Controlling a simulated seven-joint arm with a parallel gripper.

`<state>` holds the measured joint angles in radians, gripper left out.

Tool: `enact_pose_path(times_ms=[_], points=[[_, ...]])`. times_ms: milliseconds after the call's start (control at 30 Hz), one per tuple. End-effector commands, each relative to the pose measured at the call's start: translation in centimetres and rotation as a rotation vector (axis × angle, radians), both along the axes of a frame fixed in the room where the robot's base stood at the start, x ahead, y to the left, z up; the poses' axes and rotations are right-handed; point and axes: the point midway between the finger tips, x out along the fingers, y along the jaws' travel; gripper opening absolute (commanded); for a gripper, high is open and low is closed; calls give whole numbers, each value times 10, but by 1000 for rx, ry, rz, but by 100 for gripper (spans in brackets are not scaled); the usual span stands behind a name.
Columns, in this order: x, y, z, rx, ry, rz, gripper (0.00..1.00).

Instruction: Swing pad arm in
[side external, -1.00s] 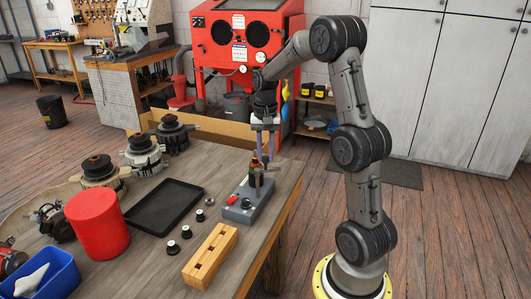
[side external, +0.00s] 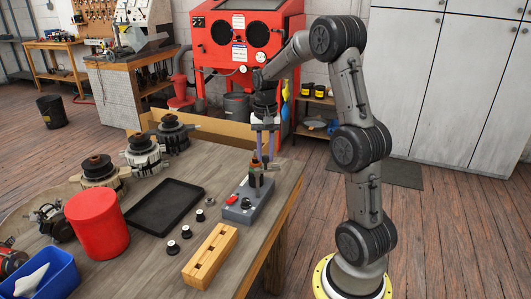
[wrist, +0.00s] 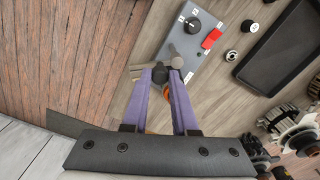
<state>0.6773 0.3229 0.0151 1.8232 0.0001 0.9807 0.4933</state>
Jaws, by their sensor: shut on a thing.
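A grey box fixture (side external: 238,212) with a red switch (side external: 232,199) and a black knob (side external: 247,203) sits near the bench's right edge. It also shows at the top of the wrist view (wrist: 190,50). A dark and copper-coloured part (side external: 255,178) stands upright at its far end, and some orange shows between my fingers in the wrist view. My gripper (side external: 264,161) points down over this end, its purple fingers close together. In the wrist view my fingertips (wrist: 165,72) are at a small grey rounded piece, apparently the pad arm (wrist: 177,62). The fingers hide much of it.
A red canister (side external: 98,224), a blue bin (side external: 42,276) and several alternator parts stand farther left. The bench edge is close on the right.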

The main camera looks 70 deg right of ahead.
Motion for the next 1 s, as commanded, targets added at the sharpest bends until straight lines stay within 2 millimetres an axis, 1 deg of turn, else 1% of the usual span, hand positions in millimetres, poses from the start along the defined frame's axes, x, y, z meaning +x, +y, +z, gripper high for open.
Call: enact_pose_path(times_ms=[267,800,1000], points=[[2,-3,1,-2,-1,118,0],[13,-10,1,-2,-1,600,0],[17,-11,1,-2,-1,754,0]])
